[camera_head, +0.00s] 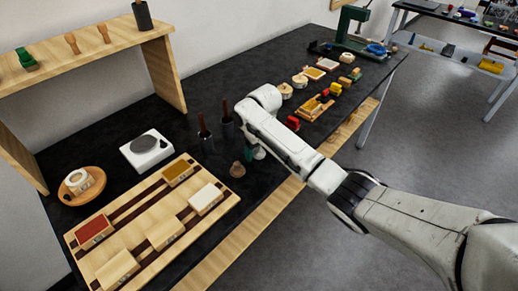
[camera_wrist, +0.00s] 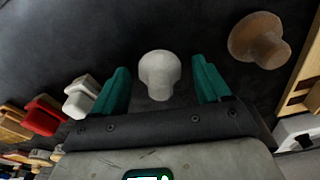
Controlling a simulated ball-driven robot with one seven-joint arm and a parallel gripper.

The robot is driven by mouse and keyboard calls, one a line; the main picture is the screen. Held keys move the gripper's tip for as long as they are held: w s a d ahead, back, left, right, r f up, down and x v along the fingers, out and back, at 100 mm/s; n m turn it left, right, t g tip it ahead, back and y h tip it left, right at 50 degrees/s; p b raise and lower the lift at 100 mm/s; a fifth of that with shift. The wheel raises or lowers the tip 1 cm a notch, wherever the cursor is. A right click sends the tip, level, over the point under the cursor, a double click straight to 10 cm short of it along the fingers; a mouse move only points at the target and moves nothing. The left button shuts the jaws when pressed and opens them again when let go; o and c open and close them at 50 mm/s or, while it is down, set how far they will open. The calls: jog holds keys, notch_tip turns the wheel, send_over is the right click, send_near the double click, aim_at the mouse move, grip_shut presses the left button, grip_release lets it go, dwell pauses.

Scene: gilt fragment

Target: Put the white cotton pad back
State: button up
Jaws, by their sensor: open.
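A white, rounded, knob-shaped piece (camera_wrist: 160,72), which looks like the cotton pad, is on the dark tabletop in the wrist view. It lies between and just beyond the two green fingers of my gripper (camera_wrist: 161,80), with gaps on both sides. My gripper is open and holds nothing. In the head view my gripper (camera_head: 250,154) is low over the table near its front edge, and the arm hides most of it. The wooden tray (camera_head: 140,214) with dark strips is left of it and carries several blocks, one topped white (camera_head: 205,198).
A brown knob-shaped piece (camera_head: 237,170) stands close beside my gripper; it also shows in the wrist view (camera_wrist: 259,40). Dark holders with tools (camera_head: 205,137) stand behind. A red block (camera_head: 292,123) and a wooden rack (camera_head: 315,107) are to the right.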

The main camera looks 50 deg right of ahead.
aim_at(261, 154)
jog(key=shift+r, duration=0.1)
notch_tip(261, 154, up, 12)
jog(key=s+b, duration=0.1)
jog(key=shift+s, duration=0.15)
jog(key=shift+a, duration=0.1)
dwell(1.4)
